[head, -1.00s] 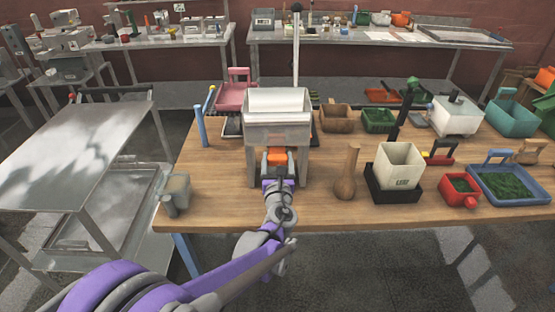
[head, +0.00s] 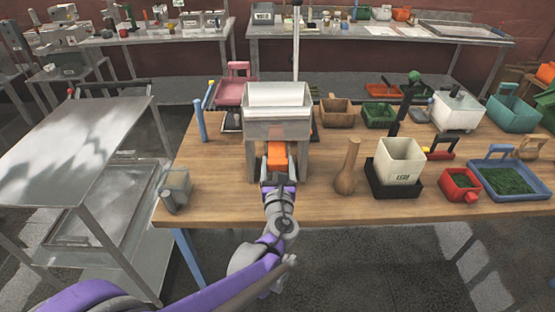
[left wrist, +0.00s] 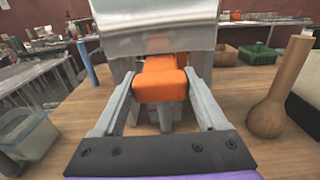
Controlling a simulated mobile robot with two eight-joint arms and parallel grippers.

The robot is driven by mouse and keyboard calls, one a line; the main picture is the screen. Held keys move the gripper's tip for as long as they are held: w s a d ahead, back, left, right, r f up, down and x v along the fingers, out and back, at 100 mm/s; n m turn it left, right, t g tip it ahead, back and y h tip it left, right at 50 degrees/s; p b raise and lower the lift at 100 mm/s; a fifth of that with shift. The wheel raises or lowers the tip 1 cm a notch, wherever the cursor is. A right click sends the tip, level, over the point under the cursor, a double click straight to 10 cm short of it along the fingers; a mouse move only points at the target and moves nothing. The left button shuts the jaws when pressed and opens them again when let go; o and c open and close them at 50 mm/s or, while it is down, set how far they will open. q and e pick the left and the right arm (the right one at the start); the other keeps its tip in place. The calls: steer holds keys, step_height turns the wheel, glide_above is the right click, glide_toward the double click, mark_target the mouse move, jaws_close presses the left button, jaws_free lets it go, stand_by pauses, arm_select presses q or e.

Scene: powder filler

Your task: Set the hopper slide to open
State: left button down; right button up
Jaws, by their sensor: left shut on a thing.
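The metal hopper (head: 278,112) stands on the wooden table, and its lower body also shows in the left wrist view (left wrist: 150,30). An orange slide (head: 277,156) sticks out of its front underside toward me. In the left wrist view the orange slide's block (left wrist: 160,86) sits between my finger arms. My left gripper (head: 278,182) is shut on the orange slide; its fingers show on both sides in the left wrist view (left wrist: 160,98). The inner end of the slide is hidden under the hopper. My right gripper is not in view.
A wooden pestle-shaped tool (head: 347,168) and a white bin on a black base (head: 400,163) stand to the right. A grey cup (head: 175,190) is at the table's left front corner. Blue posts (head: 199,121) rise left of the hopper.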

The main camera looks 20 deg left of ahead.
arm_select(q)
jaws_free()
steer(key=shift+s, duration=0.15)
steer(key=v, duration=1.1)
steer(key=shift+b, duration=0.45)
steer(key=s+a+f+n+g, duration=0.8)
steer(key=s+a+f+n, duration=0.15)
steer(key=n, duration=0.95)
steer(key=s+d+f+n+g+h, duration=0.2)
steer(key=s+n, duration=0.3)
steer(key=n, duration=0.2)
steer(key=s+d+f+n+g+h, duration=0.2)
steer(key=s+d+f+n+h, duration=0.1)
steer(key=s+n, duration=0.2)
steer(key=shift+s+n, duration=0.4)
steer(key=shift+n, duration=0.5)
